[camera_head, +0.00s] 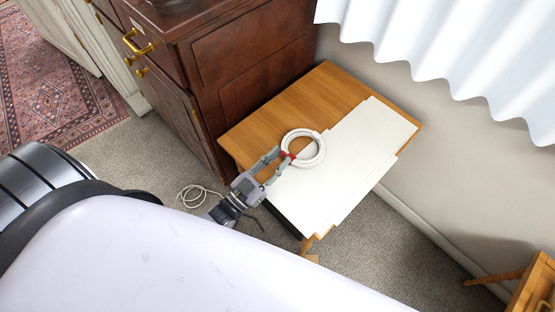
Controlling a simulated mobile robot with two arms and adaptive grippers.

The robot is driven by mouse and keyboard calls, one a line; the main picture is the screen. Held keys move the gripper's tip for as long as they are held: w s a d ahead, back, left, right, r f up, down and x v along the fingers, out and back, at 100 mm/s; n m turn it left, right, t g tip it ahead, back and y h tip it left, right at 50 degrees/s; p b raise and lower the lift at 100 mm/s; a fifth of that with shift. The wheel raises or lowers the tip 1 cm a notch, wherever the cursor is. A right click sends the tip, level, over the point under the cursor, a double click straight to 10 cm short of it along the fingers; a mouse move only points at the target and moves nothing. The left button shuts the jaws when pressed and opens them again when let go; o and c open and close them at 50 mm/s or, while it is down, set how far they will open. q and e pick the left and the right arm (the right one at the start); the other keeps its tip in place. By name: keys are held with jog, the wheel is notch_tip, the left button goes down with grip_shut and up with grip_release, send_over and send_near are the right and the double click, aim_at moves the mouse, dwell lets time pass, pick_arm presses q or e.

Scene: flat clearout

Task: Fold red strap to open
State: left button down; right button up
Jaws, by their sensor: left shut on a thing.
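A white ring-shaped coil (318,135) lies on a small wooden table, partly over a white flat panel. A small red strap (290,157) shows at the coil's near left side. My left gripper (279,164) reaches in from the lower left, its grey fingers on both sides of the strap, and it is shut on the strap. The fingers hide part of the strap, so its fold cannot be made out. My right gripper is not in view.
The wooden table (264,113) carries white flat panels (376,130) on its right. A dark wooden cabinet (261,49) stands close behind left. A white cable (195,194) lies on the carpet. A white wavy curtain (460,40) hangs at upper right.

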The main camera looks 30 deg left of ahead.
pick_arm(q)
jog(key=c, duration=1.6)
grip_release()
jog(key=shift+c, duration=0.2)
jog(key=shift+o, duration=0.2)
jog(key=shift+s+f, duration=0.1)
jog(key=v, duration=1.1)
jog(key=shift+s, duration=0.35)
jog(key=shift+a, duration=0.15)
